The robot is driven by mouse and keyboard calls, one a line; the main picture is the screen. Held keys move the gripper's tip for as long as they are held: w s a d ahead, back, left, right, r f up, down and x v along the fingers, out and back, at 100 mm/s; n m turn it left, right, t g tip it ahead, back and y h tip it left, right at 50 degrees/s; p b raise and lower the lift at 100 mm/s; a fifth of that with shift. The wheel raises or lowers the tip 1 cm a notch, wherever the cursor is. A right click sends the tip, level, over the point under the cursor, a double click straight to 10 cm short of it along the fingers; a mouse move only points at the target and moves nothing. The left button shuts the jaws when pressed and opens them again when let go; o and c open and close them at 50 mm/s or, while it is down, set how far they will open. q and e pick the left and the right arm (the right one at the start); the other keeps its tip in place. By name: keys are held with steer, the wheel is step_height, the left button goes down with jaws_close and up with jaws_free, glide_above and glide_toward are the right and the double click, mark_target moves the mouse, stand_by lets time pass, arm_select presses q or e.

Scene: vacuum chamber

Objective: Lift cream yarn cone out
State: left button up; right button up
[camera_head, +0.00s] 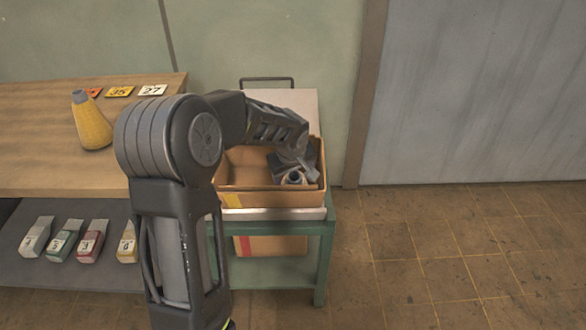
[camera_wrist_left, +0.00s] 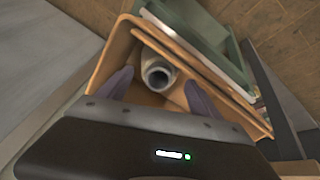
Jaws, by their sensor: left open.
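The cream yarn cone (camera_head: 295,178) is inside the cardboard box (camera_head: 262,199), near its right end. In the left wrist view the cone (camera_wrist_left: 158,72) shows end-on, with a dark hole at its tip. It lies just ahead of the two fingers and between their lines. My left gripper (camera_head: 297,162) reaches down into the box above the cone, and hides part of it. In the left wrist view the left gripper (camera_wrist_left: 160,90) has its fingers apart, with nothing between the pads. My right gripper is in neither view.
The box stands on a green cart (camera_head: 324,235) with a handle behind. A wooden table (camera_head: 40,165) on the left holds a yellow cone (camera_head: 91,121) and several number cards. A lower shelf (camera_head: 85,272) holds several small labelled packs. The tiled floor on the right is clear.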

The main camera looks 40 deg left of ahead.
mark_target(294, 178)
arm_select(q)
steer(key=shift+x, duration=2.1)
steer(key=shift+c, duration=0.2)
steer(key=shift+w, duration=0.1)
jaws_close()
steer(key=shift+d+p+v, duration=0.1)
steer(key=shift+p+v, duration=0.6)
steer(key=shift+v, duration=1.4)
steer(key=shift+d+p+v, duration=0.15)
steer(key=shift+p+v, duration=0.5)
steer(key=shift+v, duration=1.4)
steer(key=p+v, duration=0.4)
steer(key=v, duration=0.7)
steer(key=shift+d+r, duration=0.25)
steer(key=shift+d, duration=0.1)
